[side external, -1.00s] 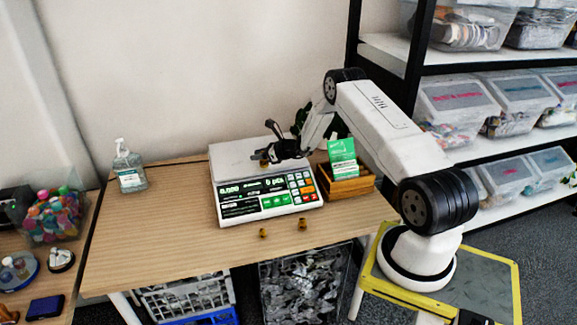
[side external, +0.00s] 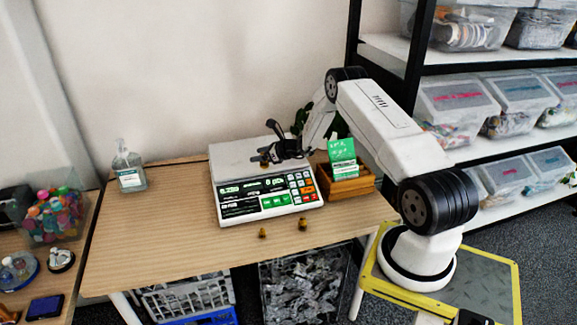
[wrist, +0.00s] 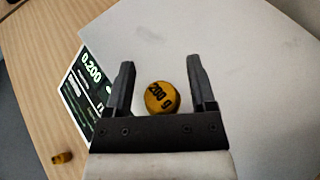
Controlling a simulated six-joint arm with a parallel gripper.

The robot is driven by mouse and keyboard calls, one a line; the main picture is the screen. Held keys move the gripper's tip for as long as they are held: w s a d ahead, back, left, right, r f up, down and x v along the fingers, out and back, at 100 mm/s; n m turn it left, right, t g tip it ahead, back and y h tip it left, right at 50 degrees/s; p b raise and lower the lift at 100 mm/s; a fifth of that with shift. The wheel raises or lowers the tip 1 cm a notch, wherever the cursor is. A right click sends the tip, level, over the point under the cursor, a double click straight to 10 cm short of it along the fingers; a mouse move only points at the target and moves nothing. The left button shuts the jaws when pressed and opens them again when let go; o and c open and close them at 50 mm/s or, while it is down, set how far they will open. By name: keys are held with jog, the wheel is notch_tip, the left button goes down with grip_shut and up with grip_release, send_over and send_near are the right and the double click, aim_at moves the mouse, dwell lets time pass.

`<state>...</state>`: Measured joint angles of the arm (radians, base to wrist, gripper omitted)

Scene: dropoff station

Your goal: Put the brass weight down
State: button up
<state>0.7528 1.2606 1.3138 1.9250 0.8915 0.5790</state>
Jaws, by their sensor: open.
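The brass weight (wrist: 161,98), marked 200 g, stands on the pan of the scale (wrist: 250,60), between my gripper's fingers. My gripper (wrist: 160,85) is open, with a gap between each finger and the weight. In the side view my gripper (side external: 272,146) is low over the scale pan (side external: 228,158), and the weight (side external: 264,163) shows only in part below it. The scale's display (wrist: 91,68) reads 0.200 in the wrist view.
Two small brass weights stand on the wooden table in front of the scale, one at left (side external: 262,233) and one at right (side external: 303,224). A wooden box with green cards (side external: 345,186) is right of the scale. A sanitizer bottle (side external: 129,170) stands at left.

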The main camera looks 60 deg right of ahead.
jog(key=v, duration=1.1)
jog(key=shift+s, duration=0.25)
jog(key=shift+r, duration=0.1)
jog(key=s+a+r+n+g+y, duration=0.2)
jog(key=a+n+g, duration=0.2)
jog(key=a+n, duration=0.5)
jog(key=s+a+r+n+g+y, duration=0.15)
jog(key=a+n+g, duration=0.35)
jog(key=a, duration=0.8)
jog(key=s+a+r+n+h, duration=0.2)
jog(key=s+a+n, duration=0.4)
jog(key=n, duration=0.4)
jog(key=s+a+r+n+g+h, duration=0.1)
jog(key=s+a+r+n+h, duration=0.2)
jog(key=s+a+n, duration=0.3)
jog(key=r+n, duration=0.1)
jog(key=n, duration=0.3)
jog(key=shift+a+r+g, duration=0.2)
jog(key=shift+r+g, duration=0.1)
jog(key=shift+r, duration=0.05)
